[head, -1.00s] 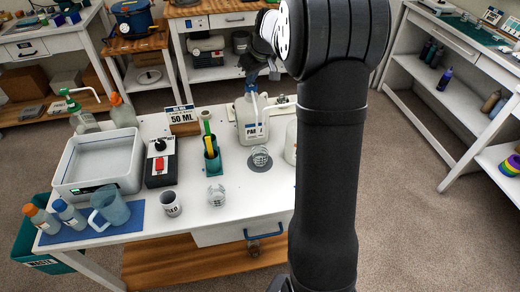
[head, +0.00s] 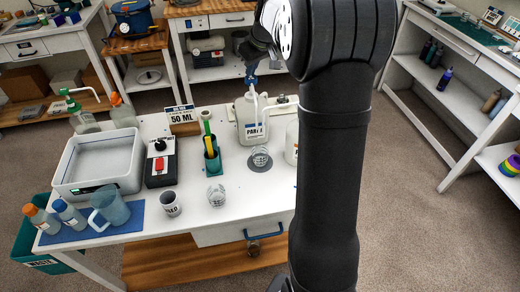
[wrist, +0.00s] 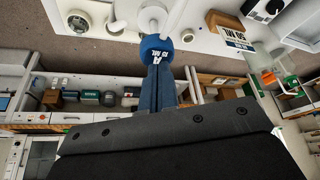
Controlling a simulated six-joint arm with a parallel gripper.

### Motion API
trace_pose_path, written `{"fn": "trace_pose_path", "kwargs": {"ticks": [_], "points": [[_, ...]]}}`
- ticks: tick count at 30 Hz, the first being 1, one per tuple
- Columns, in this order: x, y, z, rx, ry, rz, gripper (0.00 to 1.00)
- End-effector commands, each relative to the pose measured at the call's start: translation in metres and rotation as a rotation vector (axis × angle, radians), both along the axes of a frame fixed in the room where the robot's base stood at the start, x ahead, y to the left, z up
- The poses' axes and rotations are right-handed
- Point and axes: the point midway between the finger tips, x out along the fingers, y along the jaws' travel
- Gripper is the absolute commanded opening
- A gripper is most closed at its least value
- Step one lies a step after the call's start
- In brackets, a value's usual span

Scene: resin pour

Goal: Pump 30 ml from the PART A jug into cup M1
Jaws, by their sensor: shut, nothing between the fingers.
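The PART A jug (head: 250,120) is white and stands at the back right of the white bench. Its blue pump head (head: 251,72), marked "A 15 ML" in the wrist view (wrist: 154,46), is above it. A white spout (head: 256,103) comes down from the pump toward a clear cup (head: 260,155) on a grey disc; this cup's label is unreadable. Another clear cup (head: 215,196) stands nearer the front, its label too small to read. My gripper (wrist: 156,68) is shut and empty, its blue fingertips at the pump head; whether they touch is unclear.
A white jug (head: 291,142) is partly hidden by my arm. A teal holder (head: 212,160), a "50 ML" sign (head: 182,116), a grey cup (head: 170,204), a switch box (head: 160,165) and a white tray (head: 98,165) stand to the left.

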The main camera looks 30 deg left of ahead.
Motion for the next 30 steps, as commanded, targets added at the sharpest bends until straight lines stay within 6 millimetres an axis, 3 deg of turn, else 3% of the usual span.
{"fn": "trace_pose_path", "kwargs": {"ticks": [8, 25, 30], "points": [[0.0, 0.0, -0.004, 0.001, 0.0, 0.0, 0.0], [0.0, 0.0, -0.037, -0.002, 0.001, 0.0, 0.0], [0.0, 0.0, -0.036, -0.001, 0.001, 0.0, 0.0]]}}
